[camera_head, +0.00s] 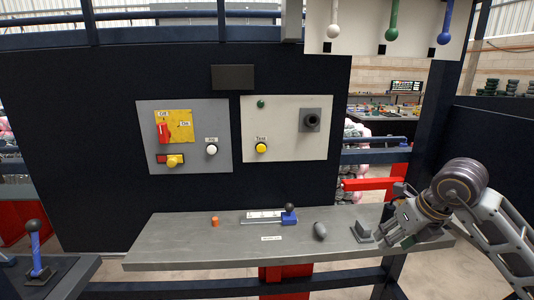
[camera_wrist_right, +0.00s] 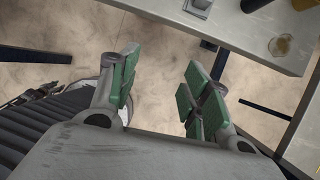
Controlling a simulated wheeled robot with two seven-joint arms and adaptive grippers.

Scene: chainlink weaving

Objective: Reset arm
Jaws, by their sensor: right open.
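My right gripper (camera_head: 388,236) is at the right end of the grey bench (camera_head: 180,243) in the head view, its arm coming in from the right. In the right wrist view its two green-padded fingers (camera_wrist_right: 160,92) are spread apart with nothing between them. Bare floor shows beyond the fingers, and the bench edge (camera_wrist_right: 210,25) crosses the upper right. My left gripper is in neither view.
On the bench stand an orange cylinder (camera_head: 215,221), a blue slider with a dark knob (camera_head: 289,217), a grey rounded object (camera_head: 320,231) and a grey block (camera_head: 362,233). Behind are two control panels (camera_head: 215,120) (camera_head: 285,100). A blue lever (camera_head: 36,250) stands at left.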

